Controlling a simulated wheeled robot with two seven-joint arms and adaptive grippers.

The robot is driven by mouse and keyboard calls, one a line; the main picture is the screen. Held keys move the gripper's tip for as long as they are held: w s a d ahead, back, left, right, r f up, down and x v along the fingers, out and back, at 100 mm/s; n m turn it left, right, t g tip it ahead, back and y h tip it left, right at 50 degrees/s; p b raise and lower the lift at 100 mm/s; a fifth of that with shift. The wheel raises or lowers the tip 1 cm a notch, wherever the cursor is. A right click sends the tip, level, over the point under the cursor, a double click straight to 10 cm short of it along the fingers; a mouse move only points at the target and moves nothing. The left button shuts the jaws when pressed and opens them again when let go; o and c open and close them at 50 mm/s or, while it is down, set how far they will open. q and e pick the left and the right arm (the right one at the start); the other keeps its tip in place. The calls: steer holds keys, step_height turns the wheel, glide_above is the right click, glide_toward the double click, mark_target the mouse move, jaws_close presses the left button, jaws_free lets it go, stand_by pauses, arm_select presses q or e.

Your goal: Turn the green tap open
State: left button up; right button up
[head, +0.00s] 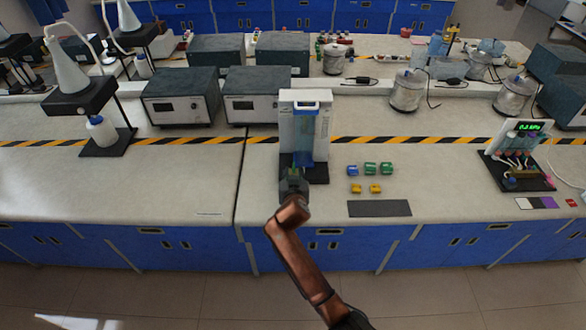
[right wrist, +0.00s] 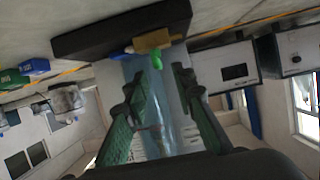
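The green tap (right wrist: 157,60) shows in the right wrist view, close to a brass-coloured block (right wrist: 152,41) and a small blue part (right wrist: 129,50). They sit low on a dispenser with a translucent blue tank (head: 305,140) and a white back panel (head: 322,125). My right gripper (right wrist: 163,80) is open, with its two green-padded fingers apart. The tap lies between and just beyond the fingertips; contact cannot be told. In the head view my right gripper (head: 294,180) is in front of the dispenser's foot and hides the tap. My left gripper is not in view.
Small blue, green and yellow blocks (head: 370,169) lie right of the dispenser, above a dark grey mat (head: 379,208). Two grey boxes (head: 258,96) stand behind left. A device with a green display (head: 520,140) stands at the right. The bench left of the dispenser is clear.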

mark_target(294, 170)
steer(key=x, duration=0.2)
steer(key=shift+w+d+f+b, duration=0.1)
steer(key=shift+w+f+b, duration=0.15)
steer(key=shift+b, duration=0.05)
steer(key=shift+w+f, duration=0.1)
steer(key=shift+w, duration=0.25)
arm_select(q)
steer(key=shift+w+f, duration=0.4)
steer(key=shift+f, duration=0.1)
arm_select(e)
jaws_close()
